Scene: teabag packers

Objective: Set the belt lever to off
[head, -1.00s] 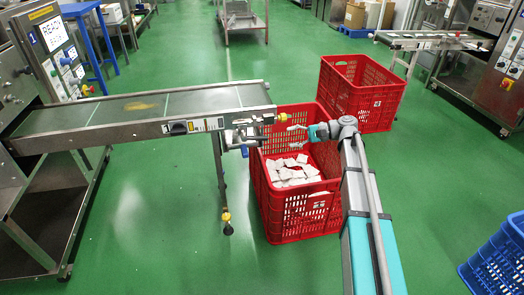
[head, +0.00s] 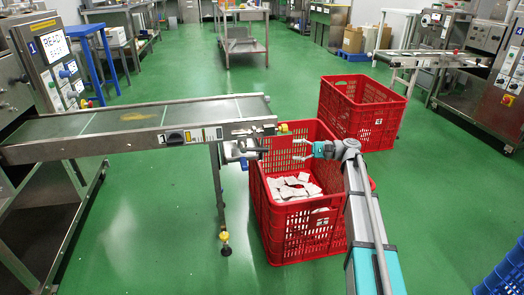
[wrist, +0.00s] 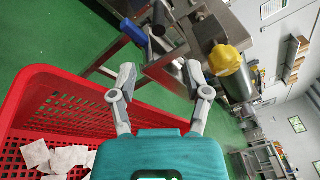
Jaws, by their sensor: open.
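The conveyor belt (head: 140,118) runs in from the left and ends beside a red crate. At its end, in the head view, are a blue-gripped handle (head: 243,157) and dark metal parts; I cannot tell for sure which is the belt lever or how it is set. In the wrist view the blue grip (wrist: 132,32), a dark bar end (wrist: 158,15) and a yellow knob (wrist: 226,60) lie beyond my fingers. My gripper (head: 300,150) is open and empty, above the crate and right of the belt end. Its two fingers (wrist: 158,82) stand apart in the wrist view.
The near red crate (head: 300,238) holds several white packets (head: 290,188). A second red crate (head: 365,115) stands behind it. A dark switch (head: 175,138) sits on the belt's side. A machine panel with a screen (head: 55,44) is at the left. Green floor (head: 140,235) is clear in front.

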